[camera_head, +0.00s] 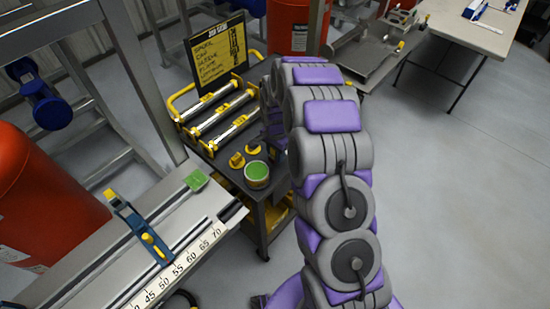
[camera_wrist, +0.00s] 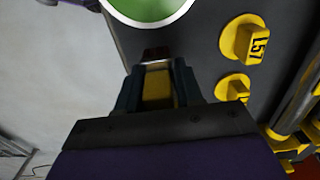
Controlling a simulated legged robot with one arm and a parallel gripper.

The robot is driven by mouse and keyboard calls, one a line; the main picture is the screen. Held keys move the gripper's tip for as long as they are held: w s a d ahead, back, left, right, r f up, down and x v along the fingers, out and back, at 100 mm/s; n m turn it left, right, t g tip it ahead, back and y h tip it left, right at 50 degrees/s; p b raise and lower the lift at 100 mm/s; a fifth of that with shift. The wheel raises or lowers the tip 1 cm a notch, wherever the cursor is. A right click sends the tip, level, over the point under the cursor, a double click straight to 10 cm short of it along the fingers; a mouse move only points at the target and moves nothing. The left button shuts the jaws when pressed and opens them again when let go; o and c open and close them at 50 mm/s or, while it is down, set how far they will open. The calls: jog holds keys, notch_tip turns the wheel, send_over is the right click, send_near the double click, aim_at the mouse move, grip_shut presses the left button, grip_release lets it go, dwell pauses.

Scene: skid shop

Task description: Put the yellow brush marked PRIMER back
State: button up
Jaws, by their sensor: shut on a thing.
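In the wrist view my gripper (camera_wrist: 157,72) is shut on a yellow brush (camera_wrist: 158,88). The brush's yellow part sits between the two dark fingers, with a reddish-brown and pale end beyond them. No PRIMER lettering is readable from here. The gripper is over the dark cart top (camera_wrist: 205,55), close to a round tin with green contents (camera_wrist: 150,8), partly cut off at the top. In the head view the tin (camera_head: 257,176) stands on the cart's front corner. My arm hides the gripper and brush there.
Two yellow knobbed pieces (camera_wrist: 243,40) (camera_wrist: 232,88) stand beside the gripper. Yellow-ended tools lie in a rack (camera_head: 215,118) before a black lettered board (camera_head: 217,60). A metal bench with a scale (camera_head: 178,265) is at left. Floor at right (camera_head: 460,200) is clear.

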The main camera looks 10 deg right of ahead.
aim_at(275, 157)
jog(key=shift+w, duration=0.25)
notch_tip(275, 157, down, 4)
jog(key=shift+w+r+b, duration=0.1)
jog(key=shift+w+b, duration=0.05)
jog(key=shift+b, duration=0.55)
jog(key=shift+r, duration=0.1)
jog(key=o, duration=1)
